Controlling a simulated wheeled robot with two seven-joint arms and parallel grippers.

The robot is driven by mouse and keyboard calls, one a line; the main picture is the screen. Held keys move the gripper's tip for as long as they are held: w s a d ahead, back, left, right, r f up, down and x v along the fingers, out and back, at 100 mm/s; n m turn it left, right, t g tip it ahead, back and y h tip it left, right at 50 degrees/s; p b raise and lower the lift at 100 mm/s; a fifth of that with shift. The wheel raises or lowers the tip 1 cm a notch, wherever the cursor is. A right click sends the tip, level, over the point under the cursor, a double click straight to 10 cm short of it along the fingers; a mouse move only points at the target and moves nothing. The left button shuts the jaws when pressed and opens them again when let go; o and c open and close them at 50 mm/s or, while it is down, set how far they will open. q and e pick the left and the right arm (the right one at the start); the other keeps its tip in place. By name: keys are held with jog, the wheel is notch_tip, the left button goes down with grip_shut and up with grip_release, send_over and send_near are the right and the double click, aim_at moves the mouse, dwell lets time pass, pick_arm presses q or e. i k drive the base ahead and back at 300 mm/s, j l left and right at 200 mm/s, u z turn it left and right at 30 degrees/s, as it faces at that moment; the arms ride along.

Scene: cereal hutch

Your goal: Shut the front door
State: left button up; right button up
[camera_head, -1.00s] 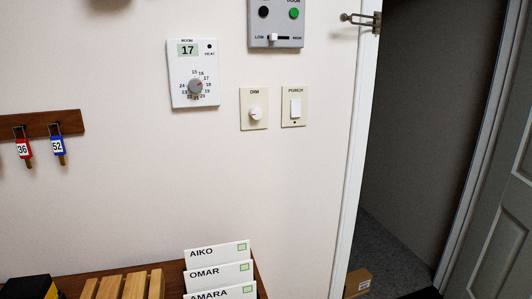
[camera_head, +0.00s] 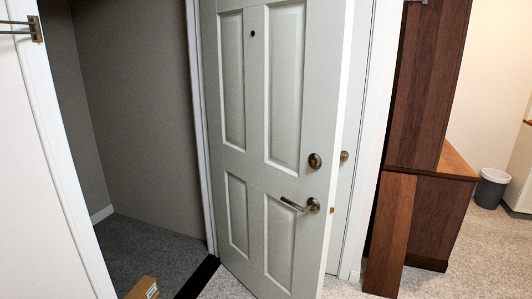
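The front door (camera_head: 255,190) is white with raised panels and stands open, swung into the room on the right side of the doorway. A lever handle (camera_head: 302,205) sits near its free edge, with a round lock (camera_head: 314,160) above it and a small peephole higher up. The dark doorway (camera_head: 140,110) shows to the left of the door, with a black threshold strip (camera_head: 197,278) at the floor. Neither of my grippers is in view.
A cardboard box (camera_head: 143,288) lies on the grey floor beyond the doorway. A metal latch fitting (camera_head: 36,29) is on the left door frame. A brown wooden cabinet (camera_head: 425,170) stands right of the door, and a grey bin (camera_head: 490,188) stands further right.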

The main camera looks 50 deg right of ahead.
aim_at(277, 71)
jog(key=k+l, duration=0.1)
jog(key=l, duration=4.9)
jog(key=i+u, duration=0.05)
jog(key=i, duration=0.05)
